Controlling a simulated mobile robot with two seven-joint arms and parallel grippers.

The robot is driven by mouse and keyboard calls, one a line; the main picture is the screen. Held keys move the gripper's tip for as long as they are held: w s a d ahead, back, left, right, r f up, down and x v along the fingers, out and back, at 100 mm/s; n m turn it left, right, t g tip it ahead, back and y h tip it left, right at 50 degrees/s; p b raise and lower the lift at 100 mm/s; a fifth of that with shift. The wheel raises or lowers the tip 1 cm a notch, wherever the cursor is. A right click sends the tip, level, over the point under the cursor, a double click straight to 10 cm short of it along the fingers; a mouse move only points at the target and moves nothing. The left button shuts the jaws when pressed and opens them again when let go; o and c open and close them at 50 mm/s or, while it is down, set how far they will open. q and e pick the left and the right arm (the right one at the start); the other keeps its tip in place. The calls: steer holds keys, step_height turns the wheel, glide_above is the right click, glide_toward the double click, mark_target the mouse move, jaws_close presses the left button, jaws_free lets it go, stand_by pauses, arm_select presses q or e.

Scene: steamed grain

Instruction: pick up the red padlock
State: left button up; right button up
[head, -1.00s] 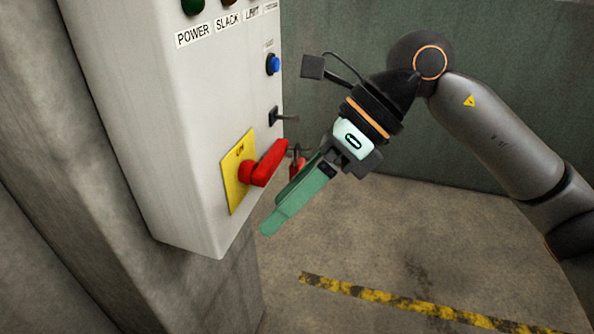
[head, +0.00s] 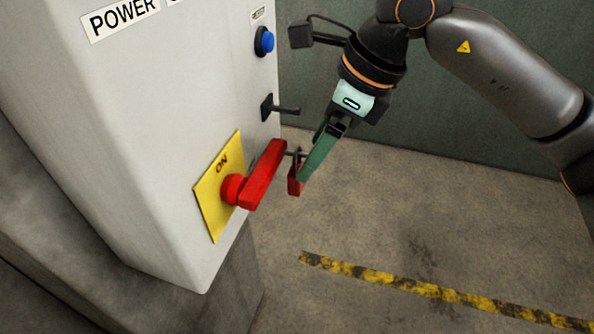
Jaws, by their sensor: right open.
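The red padlock (head: 294,182) hangs by its dark shackle from a peg at the right side of the grey control box, just right of the red switch handle. My right gripper (head: 304,176) is open, with its green fingers pointing down at the padlock. The near finger overlaps the padlock's right part in the head view and hides some of it. I cannot tell whether the fingers touch it or stand on both sides of it. My left gripper is not in view.
The control box (head: 150,130) fills the left. The red rotary handle (head: 262,178) sticks out from its yellow plate (head: 212,200), close to the padlock. A black lever (head: 283,110) and a blue button (head: 264,41) are above. Floor to the right is clear, with a yellow-black stripe (head: 400,287).

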mark_target(297, 168)
steer(key=p+x, duration=0.1)
steer(key=x, duration=0.5)
steer(key=shift+w+a+f, duration=0.1)
steer(key=shift+w+a, duration=0.1)
steer(key=shift+a, duration=0.1)
jaws_close()
stand_by(0.5)
